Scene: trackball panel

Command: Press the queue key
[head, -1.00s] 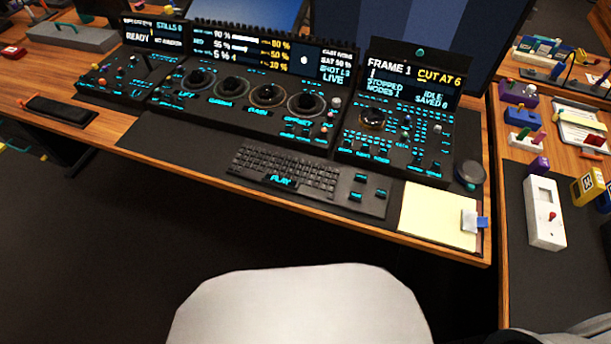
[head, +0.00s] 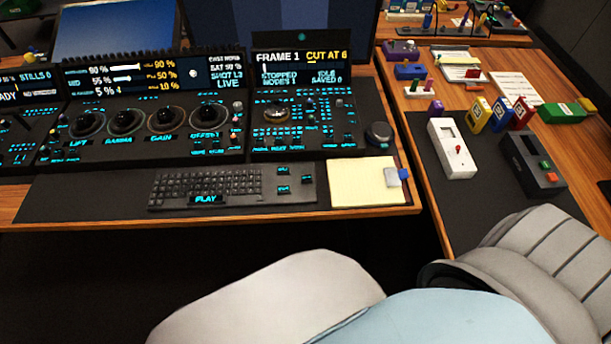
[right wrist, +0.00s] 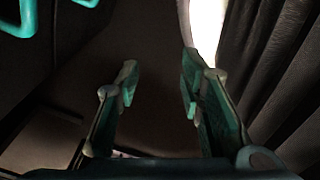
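The trackball panel (head: 308,130) stands at the back right of the desk in the head view. Its screen (head: 301,67) reads FRAME 1, CUT AT 6, STOPPED, MODES 1, IDLE, SAVED 0. Small cyan-lit keys surround its ball (head: 276,113); their labels are too small to tell which is the queue key. My right gripper (right wrist: 158,90) shows in the right wrist view with its two fingers apart and nothing between them, over a dark area. Neither gripper shows in the head view. My left gripper is out of view.
A keyboard (head: 222,183) with a PLAY key lies in front of the panels. A yellow notepad (head: 355,185) is to its right. A side desk holds a white box with a red switch (head: 452,148) and a dark box with colored buttons (head: 533,163).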

